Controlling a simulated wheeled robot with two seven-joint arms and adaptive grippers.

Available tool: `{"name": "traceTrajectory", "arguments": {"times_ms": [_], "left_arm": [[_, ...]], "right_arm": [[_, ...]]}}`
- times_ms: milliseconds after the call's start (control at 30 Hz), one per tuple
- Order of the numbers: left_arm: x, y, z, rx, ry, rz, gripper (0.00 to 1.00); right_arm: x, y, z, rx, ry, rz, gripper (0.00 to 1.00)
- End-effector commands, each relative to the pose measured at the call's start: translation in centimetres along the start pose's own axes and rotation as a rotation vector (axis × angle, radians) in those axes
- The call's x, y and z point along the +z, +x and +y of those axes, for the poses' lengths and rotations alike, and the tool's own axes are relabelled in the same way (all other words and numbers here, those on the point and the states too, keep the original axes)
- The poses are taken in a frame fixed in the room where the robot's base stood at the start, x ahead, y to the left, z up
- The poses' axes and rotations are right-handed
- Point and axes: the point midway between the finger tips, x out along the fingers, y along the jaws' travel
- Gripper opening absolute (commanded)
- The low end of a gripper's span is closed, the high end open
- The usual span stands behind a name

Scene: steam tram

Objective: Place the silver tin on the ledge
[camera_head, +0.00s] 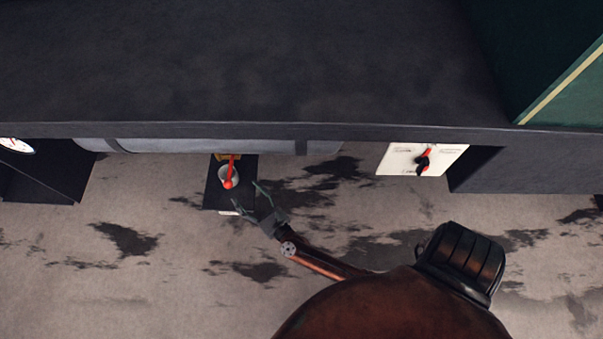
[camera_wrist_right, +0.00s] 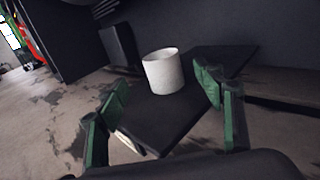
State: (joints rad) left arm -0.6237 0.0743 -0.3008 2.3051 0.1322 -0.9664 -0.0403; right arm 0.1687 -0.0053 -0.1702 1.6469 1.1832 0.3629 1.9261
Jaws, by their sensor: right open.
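In the right wrist view the tin (camera_wrist_right: 163,72) stands on the dark flat surface of the ledge (camera_wrist_right: 165,122). My right gripper (camera_head: 249,197) is open, just below and to the right of the tin in the head view. In the wrist view its green fingers are spread to either side in front of the tin, with nothing held between them. My left gripper is not in view.
A white panel with a red and black knob (camera_head: 423,160) is at right. A dark overhang (camera_head: 250,80) spans above. A gauge (camera_head: 17,146) sits far left.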

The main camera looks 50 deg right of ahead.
Motion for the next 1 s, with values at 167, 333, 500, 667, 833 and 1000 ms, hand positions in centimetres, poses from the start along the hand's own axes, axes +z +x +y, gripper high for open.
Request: {"name": "traceTrajectory", "arguments": {"times_ms": [167,333,500,667,833,1000], "left_arm": [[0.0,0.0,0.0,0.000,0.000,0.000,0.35],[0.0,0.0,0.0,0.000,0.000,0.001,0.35],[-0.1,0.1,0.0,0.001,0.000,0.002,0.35],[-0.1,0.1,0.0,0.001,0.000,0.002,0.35],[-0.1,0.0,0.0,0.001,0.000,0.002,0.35],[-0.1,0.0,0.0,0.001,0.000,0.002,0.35]], "right_arm": [[-0.1,-0.6,0.2,0.022,-0.052,0.005,0.62],[-1.3,-5.2,1.9,0.204,-0.470,0.028,0.62],[-4.0,-14.6,3.7,0.544,-1.176,0.010,0.62],[-6.9,-24.9,2.6,0.931,-1.802,-0.081,0.62],[-8.3,-35.0,-1.1,1.369,-2.273,-0.251,0.62],[-8.0,-40.7,-4.3,1.671,-2.467,-0.403,0.62]]}}
